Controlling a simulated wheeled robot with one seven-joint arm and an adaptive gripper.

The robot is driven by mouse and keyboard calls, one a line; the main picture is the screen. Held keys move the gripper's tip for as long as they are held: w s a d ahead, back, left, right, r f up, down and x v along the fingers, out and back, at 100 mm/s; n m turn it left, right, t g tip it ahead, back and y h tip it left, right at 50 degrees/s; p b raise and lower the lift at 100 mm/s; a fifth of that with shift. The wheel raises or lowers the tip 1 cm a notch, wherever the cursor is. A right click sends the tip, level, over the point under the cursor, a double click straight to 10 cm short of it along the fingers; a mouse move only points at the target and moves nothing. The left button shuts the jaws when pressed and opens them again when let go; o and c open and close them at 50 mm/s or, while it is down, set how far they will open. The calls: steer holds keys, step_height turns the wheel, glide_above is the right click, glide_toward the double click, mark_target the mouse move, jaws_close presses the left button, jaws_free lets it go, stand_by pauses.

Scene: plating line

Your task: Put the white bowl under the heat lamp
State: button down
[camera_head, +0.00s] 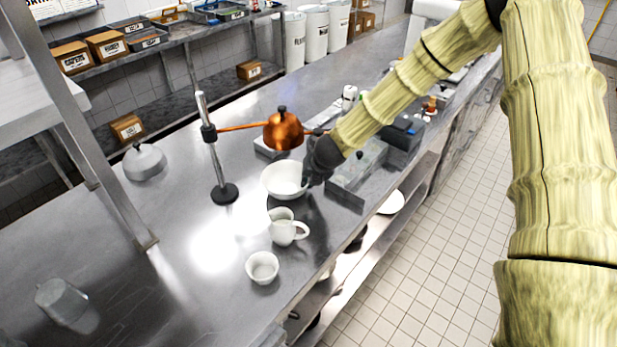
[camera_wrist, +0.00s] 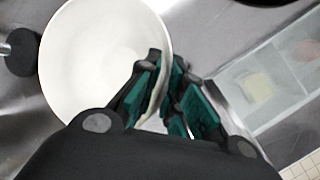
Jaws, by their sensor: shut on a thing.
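The white bowl (camera_head: 284,180) is upright at the middle of the steel counter, in front of the copper heat lamp (camera_head: 283,131). The lamp hangs from a side arm on a chrome post with a black round base (camera_head: 225,194). My gripper (camera_head: 309,181) is shut on the bowl's right rim; in the wrist view the green-padded fingers (camera_wrist: 167,88) pinch the wall of the bowl (camera_wrist: 95,60). I cannot tell whether the bowl touches the counter or is slightly above it.
A white pitcher (camera_head: 284,228) and a small white cup (camera_head: 262,267) stand nearer the front edge. A clear-lidded container (camera_head: 358,168) lies right of my gripper. A white dome (camera_head: 144,162) and a grey cup (camera_head: 62,301) are at left. The counter left of the pitcher is clear.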

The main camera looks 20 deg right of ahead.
steer(key=shift+f, duration=0.1)
steer(key=c, duration=1.5)
jaws_free()
steer(key=shift+c, duration=0.2)
steer(key=b+v, duration=0.2)
steer(key=v, duration=1)
steer(key=shift+s, duration=0.1)
